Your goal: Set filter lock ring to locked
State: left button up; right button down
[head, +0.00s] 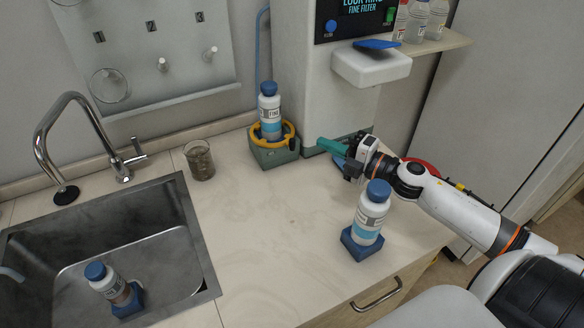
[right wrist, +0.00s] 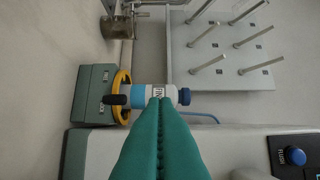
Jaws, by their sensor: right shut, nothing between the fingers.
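The yellow filter lock ring (head: 287,131) sits on a grey-green base (head: 274,155) against the instrument, around the lower part of a blue-capped bottle (head: 269,104). In the right wrist view the ring (right wrist: 122,84) shows edge-on with a black handle (right wrist: 115,100) sticking out, and the bottle (right wrist: 150,92) lies sideways. My right gripper (head: 321,143), with teal fingers, is right of the ring and apart from it in the head view. Its fingers are shut and empty, and in the wrist view (right wrist: 160,102) their tips point toward the bottle. My left gripper is not in view.
The white instrument (head: 300,70) stands behind, with a screen reading "FINE FILTER". A bottle on a blue base (head: 363,244) stands below my right arm. A glass beaker (head: 200,160), a sink (head: 140,225) with another bottle (head: 105,280) are left. The middle counter is clear.

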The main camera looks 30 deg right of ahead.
notch_tip(320, 180, down, 7)
jog(key=b, duration=0.4)
jog(key=shift+w+a+r, duration=0.2)
jog(key=shift+w+a, duration=0.05)
jog(key=shift+w, duration=0.35)
jog(key=shift+p+x, duration=1)
jog(key=shift+x, duration=3.3)
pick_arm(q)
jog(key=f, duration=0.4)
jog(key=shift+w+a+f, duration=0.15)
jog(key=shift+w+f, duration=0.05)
pick_arm(e)
jog(key=shift+f, duration=0.15)
